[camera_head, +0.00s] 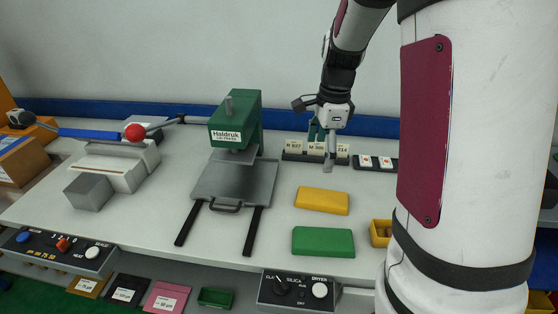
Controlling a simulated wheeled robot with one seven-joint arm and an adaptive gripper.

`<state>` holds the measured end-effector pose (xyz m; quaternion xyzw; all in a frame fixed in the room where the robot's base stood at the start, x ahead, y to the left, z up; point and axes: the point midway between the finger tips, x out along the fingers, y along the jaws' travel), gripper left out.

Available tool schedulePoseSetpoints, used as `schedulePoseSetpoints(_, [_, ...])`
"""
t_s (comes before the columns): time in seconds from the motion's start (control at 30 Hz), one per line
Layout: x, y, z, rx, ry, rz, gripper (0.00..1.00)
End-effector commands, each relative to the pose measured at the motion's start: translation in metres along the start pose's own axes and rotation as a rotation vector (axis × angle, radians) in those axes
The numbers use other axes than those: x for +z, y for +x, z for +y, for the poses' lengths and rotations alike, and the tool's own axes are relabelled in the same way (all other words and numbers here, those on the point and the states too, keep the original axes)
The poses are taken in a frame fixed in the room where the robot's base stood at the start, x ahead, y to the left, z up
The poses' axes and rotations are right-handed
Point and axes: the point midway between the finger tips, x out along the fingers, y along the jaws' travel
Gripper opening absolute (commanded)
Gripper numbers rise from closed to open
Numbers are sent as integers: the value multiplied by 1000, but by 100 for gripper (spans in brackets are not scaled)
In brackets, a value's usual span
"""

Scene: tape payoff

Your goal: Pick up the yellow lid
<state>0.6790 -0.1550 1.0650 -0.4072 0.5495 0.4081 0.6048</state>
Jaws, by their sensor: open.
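The yellow lid (322,200) is a flat, rounded slab lying on the light worktable, right of the green press. My gripper (328,165) hangs from the arm behind and above the yellow lid, pointing down and apart from it. It is open, and nothing shows between its fingers, though they are small and partly overlap in this view.
A green slab (323,242) lies just in front of the yellow lid. A rack with labelled cards (293,151) stands behind it. The green press (236,125) with its grey plate is to the left. A small yellow bin (381,232) sits at right, partly hidden by my arm.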

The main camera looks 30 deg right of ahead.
Motion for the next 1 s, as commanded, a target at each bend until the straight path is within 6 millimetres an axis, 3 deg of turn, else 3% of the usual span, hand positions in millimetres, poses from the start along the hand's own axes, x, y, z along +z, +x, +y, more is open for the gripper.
schedulePoseSetpoints(0.1, [-21,23,-18,23,181,37,88])
schedulePoseSetpoints(0.3, [-39,43,-31,33,332,70,88])
schedulePoseSetpoints(0.47, [-42,63,-30,37,351,73,88])
schedulePoseSetpoints(0.7, [-44,108,-28,37,348,73,88])
schedulePoseSetpoints(1.0, [-45,132,-27,34,345,72,88])
